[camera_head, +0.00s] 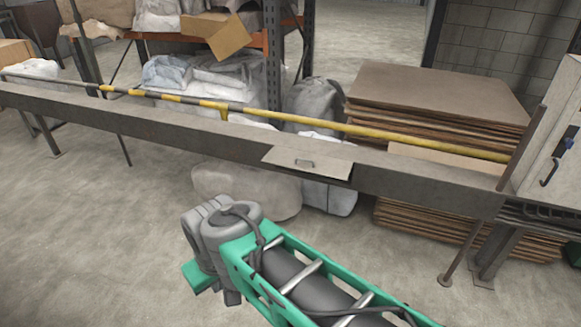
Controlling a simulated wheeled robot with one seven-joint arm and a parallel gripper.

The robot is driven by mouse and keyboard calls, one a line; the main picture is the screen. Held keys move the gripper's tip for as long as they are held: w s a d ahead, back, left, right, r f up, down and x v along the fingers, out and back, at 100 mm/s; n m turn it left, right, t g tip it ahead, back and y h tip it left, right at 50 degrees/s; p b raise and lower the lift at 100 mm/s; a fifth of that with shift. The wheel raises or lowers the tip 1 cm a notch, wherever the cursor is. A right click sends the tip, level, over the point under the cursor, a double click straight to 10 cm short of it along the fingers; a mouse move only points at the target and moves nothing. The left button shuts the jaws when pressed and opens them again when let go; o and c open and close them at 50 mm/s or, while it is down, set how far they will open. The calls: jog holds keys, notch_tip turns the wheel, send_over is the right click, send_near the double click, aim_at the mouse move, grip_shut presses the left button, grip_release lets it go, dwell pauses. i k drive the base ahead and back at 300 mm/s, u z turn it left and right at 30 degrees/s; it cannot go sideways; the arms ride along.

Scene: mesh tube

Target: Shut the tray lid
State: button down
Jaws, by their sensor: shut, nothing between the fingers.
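The fingers of my gripper do not show.
A yellow and black rail (370,133) runs along the channel's back. Stacked brown sheets (435,95) stand behind at right, and a grey cabinet (555,150) is at the right edge. Wrapped sacks (225,75) sit behind the channel. The concrete floor (90,240) at left is clear.

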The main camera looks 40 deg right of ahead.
aim_at(308, 158)
jog(key=u, duration=0.35)
jog(key=k, duration=0.65)
jog(key=z, duration=0.7)
jog(key=i, duration=0.65)
jog(key=z, duration=0.55)
jog(key=i, duration=1.3)
jog(key=u, duration=0.6)
